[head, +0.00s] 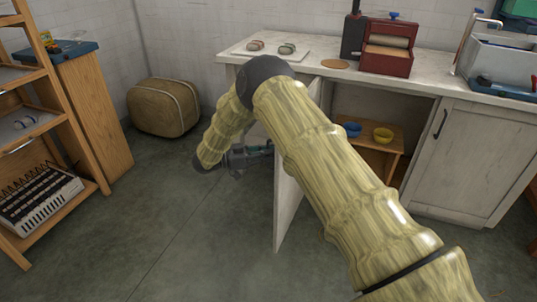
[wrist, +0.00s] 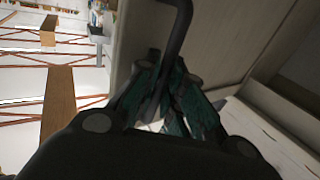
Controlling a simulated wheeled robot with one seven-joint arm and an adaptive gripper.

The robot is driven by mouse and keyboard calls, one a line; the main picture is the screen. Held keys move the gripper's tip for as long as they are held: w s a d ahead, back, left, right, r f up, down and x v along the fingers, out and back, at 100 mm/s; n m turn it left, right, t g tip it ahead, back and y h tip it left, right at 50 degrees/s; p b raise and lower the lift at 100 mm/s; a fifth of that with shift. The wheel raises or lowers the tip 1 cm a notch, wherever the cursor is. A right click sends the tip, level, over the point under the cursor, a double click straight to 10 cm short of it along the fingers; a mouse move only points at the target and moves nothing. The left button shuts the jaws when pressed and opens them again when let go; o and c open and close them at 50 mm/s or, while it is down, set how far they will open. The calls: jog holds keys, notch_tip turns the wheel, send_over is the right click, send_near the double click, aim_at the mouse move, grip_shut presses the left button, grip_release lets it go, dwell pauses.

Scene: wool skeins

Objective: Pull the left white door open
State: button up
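The left white door (head: 289,205) of the cabinet stands swung well out from the front, seen nearly edge-on in the head view. Part of it is hidden behind my arm. My gripper (head: 250,152) is on the outer face side of this door, partly hidden. In the wrist view the dark bar handle (wrist: 180,35) rises from between the green-padded fingers of my gripper (wrist: 168,105). The fingers appear closed around the handle, beside the pale door face (wrist: 225,40).
The opened cabinet shows a wooden shelf (head: 371,142) with a blue bowl (head: 351,129) and a yellow bowl (head: 383,135). The right door (head: 470,160) is shut. The floor left of the door is clear.

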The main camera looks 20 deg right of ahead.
jog(key=o, duration=0.4)
jog(key=shift+d, duration=0.1)
jog(key=a, duration=0.4)
jog(key=w+a, duration=0.1)
jog(key=a, duration=0.3)
jog(key=w+a, duration=0.1)
jog(key=a, duration=0.3)
